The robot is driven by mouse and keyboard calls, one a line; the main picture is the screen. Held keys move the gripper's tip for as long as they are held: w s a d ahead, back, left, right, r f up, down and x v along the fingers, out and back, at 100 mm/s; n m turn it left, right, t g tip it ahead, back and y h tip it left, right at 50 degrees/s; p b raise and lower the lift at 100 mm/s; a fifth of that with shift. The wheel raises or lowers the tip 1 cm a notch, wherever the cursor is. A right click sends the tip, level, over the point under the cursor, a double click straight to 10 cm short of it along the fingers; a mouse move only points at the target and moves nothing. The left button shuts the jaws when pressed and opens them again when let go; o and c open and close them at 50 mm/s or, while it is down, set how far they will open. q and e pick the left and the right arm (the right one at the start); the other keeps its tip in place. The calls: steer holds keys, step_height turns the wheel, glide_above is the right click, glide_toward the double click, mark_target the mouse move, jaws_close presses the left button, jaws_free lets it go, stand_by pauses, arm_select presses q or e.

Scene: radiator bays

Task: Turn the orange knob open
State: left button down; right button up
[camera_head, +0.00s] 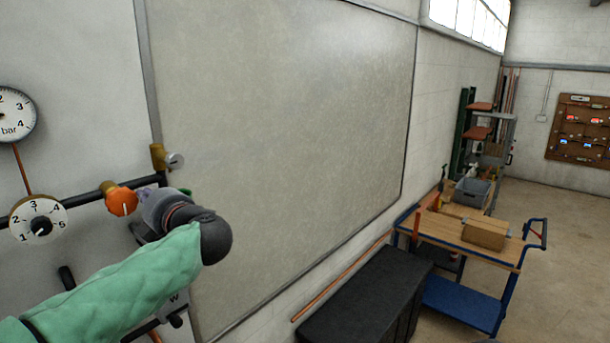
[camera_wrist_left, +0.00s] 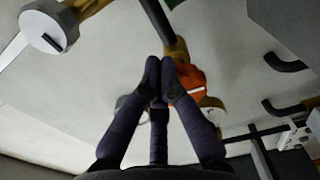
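The orange knob (camera_head: 121,201) sits on a dark pipe on the wall at the left of the head view, with a pale mark on its face. In the left wrist view the orange knob (camera_wrist_left: 196,82) shows just right of and behind the fingertips, partly hidden by the right finger. My left gripper (camera_head: 153,203) is close to the knob's right side in the head view. In the left wrist view my left gripper (camera_wrist_left: 161,72) has its dark fingers drawn together at the tips, with nothing seen between them. Contact with the knob cannot be told. My right gripper is not in view.
A numbered white dial (camera_head: 38,220) is left of the knob, below a bar gauge (camera_head: 14,112). A brass valve with a grey cap (camera_head: 175,160) sits above right. A black box (camera_head: 365,300) and a blue cart (camera_head: 465,300) stand at right.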

arm_select(q)
steer(key=shift+s+a+r+p, duration=0.15)
steer(key=shift+r+p, duration=0.05)
steer(key=shift+r, duration=0.2)
steer(key=shift+s+a+r+p, duration=0.1)
steer(key=shift+s+r+p, duration=0.05)
steer(key=shift+r, duration=0.2)
steer(key=shift+w+d, duration=0.1)
stand_by(0.3)
steer(key=v, duration=0.6)
steer(key=shift+d+r, duration=0.15)
steer(key=shift+r, duration=0.05)
stand_by(0.3)
steer(key=shift+w+f, duration=0.15)
steer(key=shift+w, duration=0.1)
